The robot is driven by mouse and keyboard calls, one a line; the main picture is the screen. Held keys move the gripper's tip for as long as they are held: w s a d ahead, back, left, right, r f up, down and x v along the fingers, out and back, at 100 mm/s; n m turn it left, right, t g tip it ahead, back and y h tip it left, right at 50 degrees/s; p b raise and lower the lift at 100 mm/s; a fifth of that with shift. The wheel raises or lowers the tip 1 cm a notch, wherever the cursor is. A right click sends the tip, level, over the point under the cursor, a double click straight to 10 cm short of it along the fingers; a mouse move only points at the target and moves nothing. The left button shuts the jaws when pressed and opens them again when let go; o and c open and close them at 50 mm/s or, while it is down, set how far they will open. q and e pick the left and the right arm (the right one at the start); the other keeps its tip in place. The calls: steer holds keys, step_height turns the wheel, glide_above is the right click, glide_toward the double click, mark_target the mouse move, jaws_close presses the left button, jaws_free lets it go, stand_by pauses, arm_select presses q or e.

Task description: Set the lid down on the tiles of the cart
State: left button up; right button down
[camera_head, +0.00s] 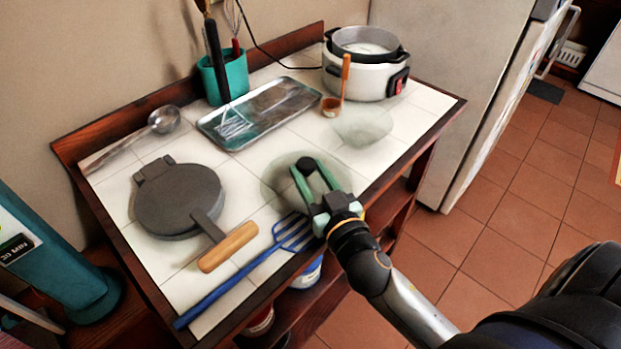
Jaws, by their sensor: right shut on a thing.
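The lid (278,177) is a round, see-through glass disc with a dark knob. My right gripper (306,168) reaches in from the lower right over the tiled cart and is shut on the lid's knob, between its two green fingers. The lid is over the white tiles of the cart (213,293); I cannot tell whether its rim touches them. The gripper hides part of the lid. The rice cooker (357,82) stands open at the cart's back right corner, its pot showing. My left gripper is not in view.
A ladle (345,80) leans by the cooker. A pale, see-through round patch (362,127) shows on the right tiles.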

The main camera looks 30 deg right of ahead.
steer(key=shift+f, duration=0.3)
steer(key=shift+c, duration=1.9)
jaws_free()
steer(key=shift+s, duration=0.1)
